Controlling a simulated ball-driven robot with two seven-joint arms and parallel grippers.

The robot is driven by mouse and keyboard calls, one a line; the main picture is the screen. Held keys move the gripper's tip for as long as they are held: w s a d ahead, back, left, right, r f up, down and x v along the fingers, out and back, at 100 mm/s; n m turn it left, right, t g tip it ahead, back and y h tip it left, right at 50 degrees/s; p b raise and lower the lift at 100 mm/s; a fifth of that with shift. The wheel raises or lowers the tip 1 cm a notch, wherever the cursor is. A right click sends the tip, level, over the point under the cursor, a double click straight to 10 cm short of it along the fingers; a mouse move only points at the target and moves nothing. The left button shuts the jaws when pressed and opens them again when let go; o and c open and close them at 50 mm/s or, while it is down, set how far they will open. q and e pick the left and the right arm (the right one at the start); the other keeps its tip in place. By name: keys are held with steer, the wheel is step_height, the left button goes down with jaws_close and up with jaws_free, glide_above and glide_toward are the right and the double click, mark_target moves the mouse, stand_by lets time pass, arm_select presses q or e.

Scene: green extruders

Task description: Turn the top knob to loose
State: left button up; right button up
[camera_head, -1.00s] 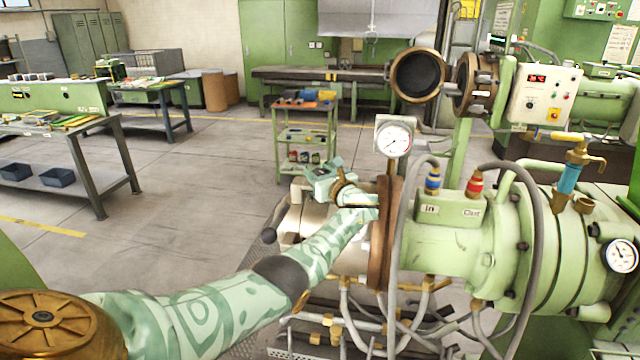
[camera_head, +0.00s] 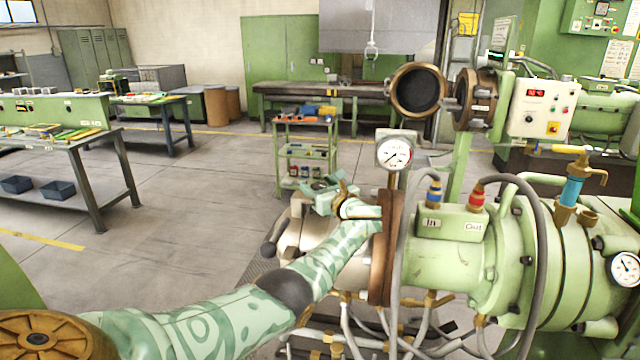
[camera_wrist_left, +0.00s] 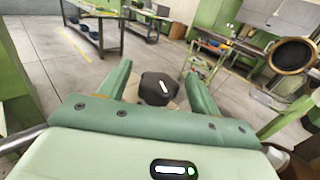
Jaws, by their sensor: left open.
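A black knob (camera_wrist_left: 157,91) with a short white mark on its top shows in the left wrist view. It sits between the two green fingers of my left gripper (camera_wrist_left: 157,72). The fingers are open, with a visible gap on each side of the knob. In the head view my left gripper (camera_head: 325,197) is over the near end of the green extruder (camera_head: 450,250), left of the brown flange (camera_head: 385,250). The knob is hidden there behind my gripper and wrist. My right gripper is not in view.
A pressure gauge (camera_head: 393,153) stands close to the right of my left gripper. Grey hoses (camera_head: 538,240) loop over the extruder. A round black-faced opening (camera_head: 418,90) hangs behind. Open floor (camera_head: 190,210) lies to the left, with workbenches farther off.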

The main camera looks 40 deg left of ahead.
mark_target(320, 186)
arm_select(q)
steer(key=r, duration=0.1)
steer(key=r+p, duration=0.1)
steer(key=r, duration=0.2)
steer(key=shift+s+d+r+p, duration=0.1)
steer(key=shift+s+d+p, duration=0.15)
steer(key=shift+p, duration=0.15)
steer(key=s+d+r+p, duration=0.2)
steer(key=s+d+r, duration=0.6)
steer(key=s, duration=0.2)
steer(key=shift+d+r, duration=0.25)
steer(key=shift+r, duration=0.1)
steer(key=shift+s+f, duration=0.1)
steer(key=shift+s, duration=0.05)
